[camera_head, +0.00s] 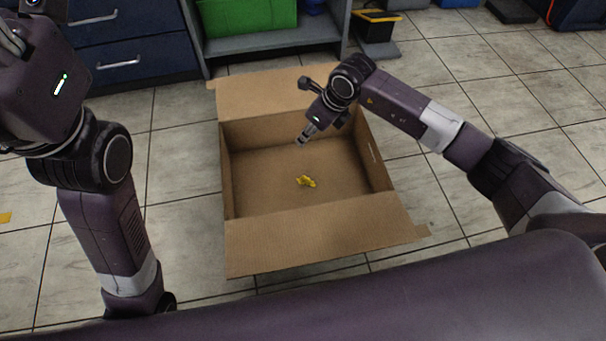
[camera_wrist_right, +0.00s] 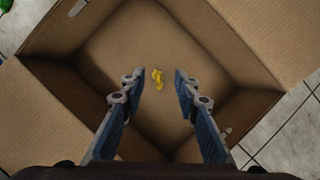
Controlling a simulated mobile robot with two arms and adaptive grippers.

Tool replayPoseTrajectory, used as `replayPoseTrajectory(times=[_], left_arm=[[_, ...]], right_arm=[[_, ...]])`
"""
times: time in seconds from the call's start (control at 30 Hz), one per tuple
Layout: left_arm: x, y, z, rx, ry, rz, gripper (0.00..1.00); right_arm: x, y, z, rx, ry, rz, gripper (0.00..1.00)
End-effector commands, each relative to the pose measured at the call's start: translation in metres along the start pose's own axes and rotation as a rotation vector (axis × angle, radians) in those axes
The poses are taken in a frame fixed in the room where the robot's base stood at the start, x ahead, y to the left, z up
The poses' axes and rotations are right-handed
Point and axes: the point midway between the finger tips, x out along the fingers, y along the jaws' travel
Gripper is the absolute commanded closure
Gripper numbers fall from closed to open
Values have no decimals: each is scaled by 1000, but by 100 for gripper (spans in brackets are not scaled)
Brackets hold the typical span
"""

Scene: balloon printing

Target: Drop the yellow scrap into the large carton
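The large carton (camera_head: 240,250) stands open on the floor with its flaps folded out; it also fills most of the right wrist view (camera_wrist_right: 60,100). The small crumpled yellow scrap (camera_head: 306,182) is inside the carton's outline, seemingly on its bottom. The right wrist view shows the scrap (camera_wrist_right: 157,78) beyond the gap between the fingertips, not touching them. My right gripper (camera_head: 301,141) is over the carton, pointing down, its fingers (camera_wrist_right: 159,80) apart and empty. My left gripper (camera_head: 12,42) is at the upper left edge, partly cut off; its opening cannot be made out.
A dark blue drawer cabinet (camera_head: 140,45) and a grey shelf (camera_head: 270,37) with a green bin (camera_head: 247,15) stand behind the carton. A black and yellow box (camera_head: 376,24) is farther back. A yellow patch (camera_head: 5,217) shows at the left edge.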

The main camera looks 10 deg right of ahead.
Motion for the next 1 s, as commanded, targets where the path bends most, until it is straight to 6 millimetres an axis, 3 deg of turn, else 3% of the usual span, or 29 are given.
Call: replayPoseTrajectory(times=[0.27,0.7,1.0], left_arm=[[-1,0,0,0,-2,-1,60],[-1,0,0,0,-1,0,60],[-1,0,0,0,-1,0,60]], right_arm=[[-10,-1,1,0,-2,-2,71],[-96,-1,0,-2,-3,-3,71],[-120,0,0,0,1,0,71]])
